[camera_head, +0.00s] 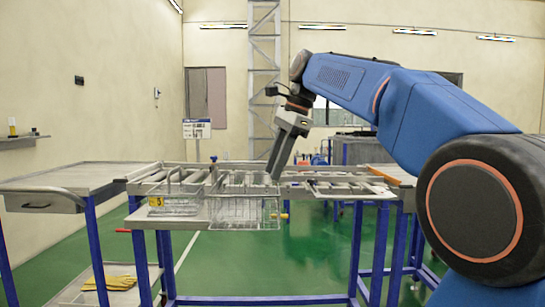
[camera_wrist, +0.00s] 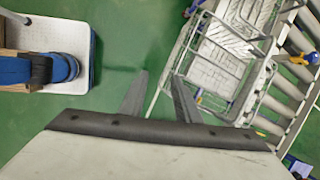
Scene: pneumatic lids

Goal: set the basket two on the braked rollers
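Two wire baskets show in the head view. The left basket (camera_head: 177,200) carries a yellow tag whose number seems to be 5. The larger middle basket (camera_head: 245,208) shows no readable tag, so I cannot tell which is basket two. Rollers (camera_head: 200,174) run along the bench behind them; which ones are braked I cannot tell. My gripper (camera_head: 273,177) points down just right of the middle basket's back edge in the head view. In the wrist view my gripper (camera_wrist: 160,88) has its fingers apart with only floor between them. A wire basket (camera_wrist: 225,65) lies beyond the right finger.
A grey side table (camera_head: 70,180) stands at the left. Flat bars (camera_head: 345,187) lie on the bench's right part. Yellow gloves (camera_head: 108,283) rest on a low shelf. A sign (camera_head: 197,129) stands behind the bench. Green floor is open in front at right.

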